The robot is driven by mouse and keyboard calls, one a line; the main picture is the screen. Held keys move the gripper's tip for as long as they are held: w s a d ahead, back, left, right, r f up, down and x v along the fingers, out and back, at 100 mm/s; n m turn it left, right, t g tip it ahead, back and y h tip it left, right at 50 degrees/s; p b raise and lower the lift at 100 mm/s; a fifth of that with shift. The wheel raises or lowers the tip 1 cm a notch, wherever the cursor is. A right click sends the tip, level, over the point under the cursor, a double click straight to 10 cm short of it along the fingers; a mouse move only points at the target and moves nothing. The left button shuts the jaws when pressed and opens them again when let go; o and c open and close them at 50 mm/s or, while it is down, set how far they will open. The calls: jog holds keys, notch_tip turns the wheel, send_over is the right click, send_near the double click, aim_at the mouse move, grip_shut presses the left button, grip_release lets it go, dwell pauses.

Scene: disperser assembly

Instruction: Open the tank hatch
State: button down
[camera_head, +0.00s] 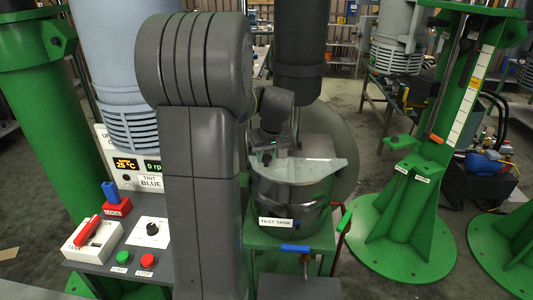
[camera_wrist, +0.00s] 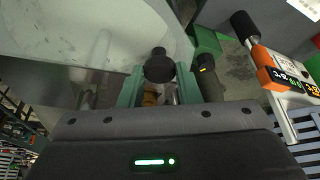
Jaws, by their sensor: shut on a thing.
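The test tank (camera_head: 290,208) is a shiny dark cylinder with a "TEST TANK" label, on a green stand right of my arm. Its pale grey hatch (camera_head: 318,170) lies across the top; I cannot tell any small gap at the rim. My gripper (camera_head: 279,150) is over the hatch, partly hidden by my wrist. In the wrist view the pale hatch surface (camera_wrist: 75,35) fills the upper left. My green fingers are shut on a black-knobbed handle (camera_wrist: 159,66), with the knob showing between and beyond the fingertips. The handle's base is hidden.
A control panel with a red-handled switch (camera_head: 88,232), a black dial (camera_head: 152,229) and green and red buttons stands left of the tank. A blue-handled valve (camera_head: 296,248) is below the tank. A green column (camera_head: 403,230) stands to the right, with open floor between.

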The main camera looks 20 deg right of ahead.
jog(key=s+d+n+y+b, duration=0.1)
jog(key=s+n, duration=0.4)
jog(key=s, duration=0.5)
jog(key=s+d+n+g+y+b, duration=0.1)
jog(key=s+d+n+b, duration=0.3)
jog(key=s, duration=0.6)
jog(key=shift+s+n+g+y, duration=0.2)
jog(key=shift+n+g+y, duration=0.1)
jog(key=shift+n+y, duration=0.35)
jog(key=c, duration=1.1)
grip_release()
jog(key=shift+o, duration=0.2)
jog(key=v, duration=1.4)
jog(key=shift+f, duration=0.2)
